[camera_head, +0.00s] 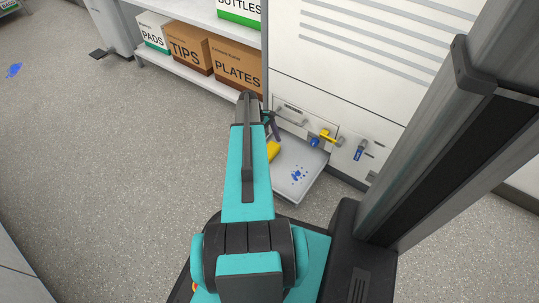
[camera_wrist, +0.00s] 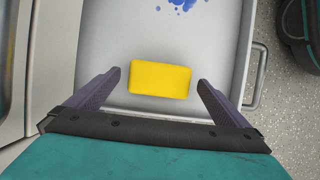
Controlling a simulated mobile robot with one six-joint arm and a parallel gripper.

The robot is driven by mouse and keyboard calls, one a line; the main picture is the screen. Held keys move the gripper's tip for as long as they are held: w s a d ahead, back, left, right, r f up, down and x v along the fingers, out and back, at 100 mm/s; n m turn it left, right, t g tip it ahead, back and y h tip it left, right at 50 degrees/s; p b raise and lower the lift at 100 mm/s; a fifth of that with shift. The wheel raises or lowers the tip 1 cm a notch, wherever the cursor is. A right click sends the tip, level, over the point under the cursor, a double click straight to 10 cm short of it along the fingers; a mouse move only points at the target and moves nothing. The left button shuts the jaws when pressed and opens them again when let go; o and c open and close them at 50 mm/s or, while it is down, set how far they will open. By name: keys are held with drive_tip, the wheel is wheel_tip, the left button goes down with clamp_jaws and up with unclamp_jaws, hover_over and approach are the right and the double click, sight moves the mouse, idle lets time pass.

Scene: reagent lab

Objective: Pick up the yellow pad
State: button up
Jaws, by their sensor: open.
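The yellow pad (camera_wrist: 160,79) is a flat rectangle lying on a light grey tray (camera_wrist: 115,40), clear in the wrist view. My gripper (camera_wrist: 160,82) is open, with one finger on each side of the pad and a gap to it on both sides. I cannot tell how high the fingers are above the tray. In the head view the pad (camera_head: 273,150) is partly hidden behind my arm, on the tray (camera_head: 310,188). The gripper (camera_head: 270,122) there is mostly hidden by the arm.
A blue splash (camera_head: 297,175) marks the tray. Boxes marked PADS (camera_head: 153,33), TIPS (camera_head: 186,49) and PLATES (camera_head: 238,70) sit on a shelf. Open floor (camera_head: 110,170) lies left.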

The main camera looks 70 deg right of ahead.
drive_tip(key=shift+b+x, duration=0.4)
drive_tip(key=shift+x, duration=0.85)
drive_tip(key=c, duration=1.1)
drive_tip(key=shift+r, duration=0.2)
drive_tip(key=shift+r+p, duration=0.4)
drive_tip(key=shift+p, duration=0.05)
wheel_tip(320, 180, up, 3)
drive_tip(key=shift+f+p, duration=0.15)
drive_tip(key=shift+p, duration=0.7)
drive_tip(key=s+a+p, duration=0.1)
drive_tip(key=s+a, duration=0.1)
drive_tip(key=a, duration=0.2)
drive_tip(key=s+a+p, duration=0.2)
drive_tip(key=s+a, duration=0.1)
drive_tip(key=a, duration=0.2)
drive_tip(key=s+a+r+p, duration=0.1)
drive_tip(key=s+a, duration=0.1)
drive_tip(key=a, duration=0.3)
drive_tip(key=shift+s+r+p, duration=0.1)
drive_tip(key=shift+s+p, duration=0.1)
drive_tip(key=shift+p, duration=0.1)
